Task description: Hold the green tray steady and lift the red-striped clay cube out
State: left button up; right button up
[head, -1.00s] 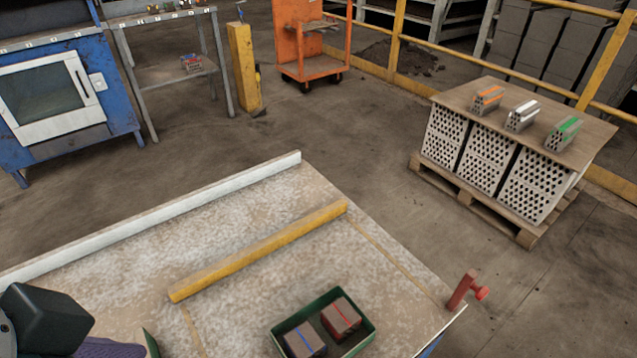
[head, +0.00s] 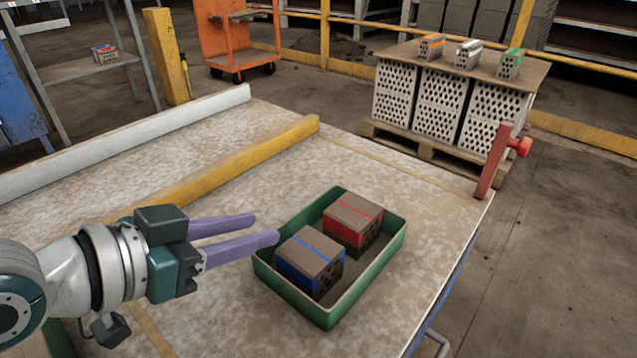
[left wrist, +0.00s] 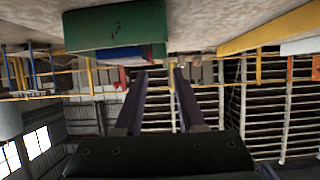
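The green tray (head: 375,262) sits on the dusty table. Inside it, the red-striped clay cube (head: 352,222) is at the back right and the blue-striped cube (head: 308,262) at the front left. My left gripper (head: 266,227) has two purple fingers, spread apart with nothing between them. It points at the tray's left wall. One fingertip is close to the rim; I cannot tell whether it touches. In the upside-down left wrist view, the tray (left wrist: 110,28) lies beyond the open fingers (left wrist: 159,75), with the blue-striped cube (left wrist: 122,53) partly visible. My right gripper is not in view.
A yellow bar (head: 225,170) and a white rail (head: 130,135) lie behind the tray. A red clamp post (head: 495,160) stands at the table's right edge. A green edge (head: 58,340) shows under my left arm. A brick pallet (head: 445,100) stands beyond the table.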

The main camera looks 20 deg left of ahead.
aim_at(296, 215)
pick_arm(q)
jog(key=shift+w+a+f+b, duration=0.35)
jog(key=shift+w+a+f, duration=0.1)
jog(key=shift+f, duration=0.25)
jog(key=shift+w+t, duration=0.25)
jog(key=shift+t, duration=0.05)
jog(key=b+x, duration=0.4)
jog(key=x, duration=0.4)
jog(key=shift+d+f, duration=0.1)
jog(key=shift+f, duration=0.05)
jog(key=shift+w+d+b, duration=0.2)
jog(key=shift+w+b, duration=0.2)
jog(key=shift+w, duration=0.1)
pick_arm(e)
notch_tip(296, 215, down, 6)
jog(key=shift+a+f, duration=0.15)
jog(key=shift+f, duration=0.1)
pick_arm(q)
grip_shut()
